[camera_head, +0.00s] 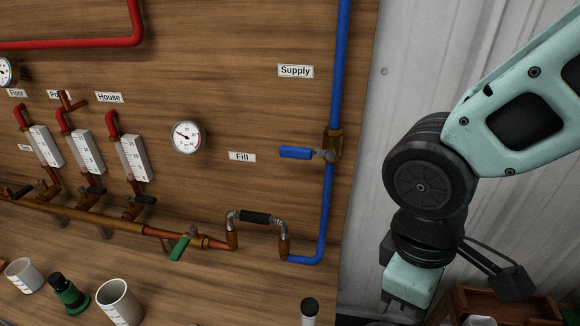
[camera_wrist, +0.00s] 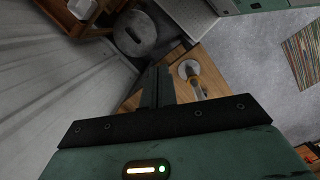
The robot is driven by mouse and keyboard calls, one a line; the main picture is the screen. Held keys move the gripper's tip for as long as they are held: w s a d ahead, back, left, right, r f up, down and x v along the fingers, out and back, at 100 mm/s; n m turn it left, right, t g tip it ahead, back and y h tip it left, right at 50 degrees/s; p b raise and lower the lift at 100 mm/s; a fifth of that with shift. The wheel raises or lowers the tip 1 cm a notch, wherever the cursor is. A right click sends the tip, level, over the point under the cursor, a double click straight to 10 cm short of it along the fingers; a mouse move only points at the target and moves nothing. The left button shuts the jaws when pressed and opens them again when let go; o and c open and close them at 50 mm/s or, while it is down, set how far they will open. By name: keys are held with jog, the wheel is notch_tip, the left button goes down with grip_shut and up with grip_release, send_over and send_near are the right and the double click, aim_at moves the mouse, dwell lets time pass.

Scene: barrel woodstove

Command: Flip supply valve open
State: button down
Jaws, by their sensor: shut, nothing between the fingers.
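The supply valve has a brass body (camera_head: 333,145) on the vertical blue pipe (camera_head: 341,70), to the right on the wooden panel in the head view. Its blue lever (camera_head: 296,153) points left, level and crosswise to the pipe. The "Supply" label (camera_head: 295,71) is above it and the "Fill" label (camera_head: 242,157) is to its left. My gripper is low at the right of the head view, below and right of the valve and well apart from it. In the wrist view its fingers (camera_wrist: 157,88) are together and empty. The valve does not show in the wrist view.
A green-handled valve (camera_head: 180,247) and a hose loop (camera_head: 256,217) sit along the panel's lower edge. The corrugated wall (camera_head: 390,60) is right of the panel. The space before the blue lever looks clear.

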aim_at(307, 154)
jog(key=w+a+f+n+t+h+p, duration=0.1)
jog(key=w+f+n+t+h, duration=0.25)
jog(key=w+n, duration=0.2)
jog(key=w+a+f+n+t+h+p, duration=0.2)
jog(key=w+n+t+h, duration=0.2)
jog(key=w+n+h, duration=0.15)
jog(key=w+a+n+t+y, duration=0.2)
jog(key=a+n+t+y, duration=0.2)
jog(key=a+n+t, duration=0.2)
jog(key=w+a+n+t+y, duration=0.3)
jog(key=a+n+t, duration=0.3)
jog(key=a+t, duration=0.2)
jog(key=shift+w+a+f+n+y+b, duration=0.25)
jog(key=shift+a+y, duration=0.25)
jog(key=shift+a, duration=0.75)
jog(key=shift+r, duration=0.1)
jog(key=w+d+r+p, duration=0.1)
jog(key=w+r+p, duration=0.5)
jog(key=w, duration=0.3)
jog(key=shift+w+d+r+p, duration=0.2)
jog(key=shift+w+p, duration=0.05)
jog(key=shift+p, duration=0.45)
